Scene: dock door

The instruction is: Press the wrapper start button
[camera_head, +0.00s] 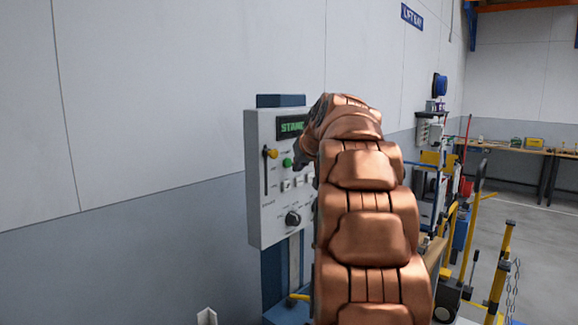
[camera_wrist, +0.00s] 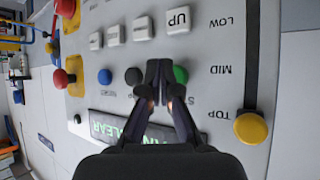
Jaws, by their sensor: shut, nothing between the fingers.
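A grey control panel (camera_head: 262,205) stands by the wall, and its face fills much of the wrist view (camera_wrist: 215,60). A green button (camera_head: 288,162) sits below the lit display (camera_head: 289,127); in the wrist view the green button (camera_wrist: 181,75) is just right of my fingertips, partly covered by them. Its label is mostly hidden. My gripper (camera_wrist: 160,68) is shut and empty, its tips over the panel between the green button and a black button (camera_wrist: 133,76). I cannot tell whether the tips touch the panel. In the head view my arm hides the panel's right side.
A blue button (camera_wrist: 105,77), red knobs (camera_wrist: 61,79) and white keys, one marked UP (camera_wrist: 178,19), are close by. A yellow slider knob (camera_wrist: 251,127) stands out at the right. Yellow rails (camera_head: 497,270) and a workbench (camera_head: 510,148) are to the right.

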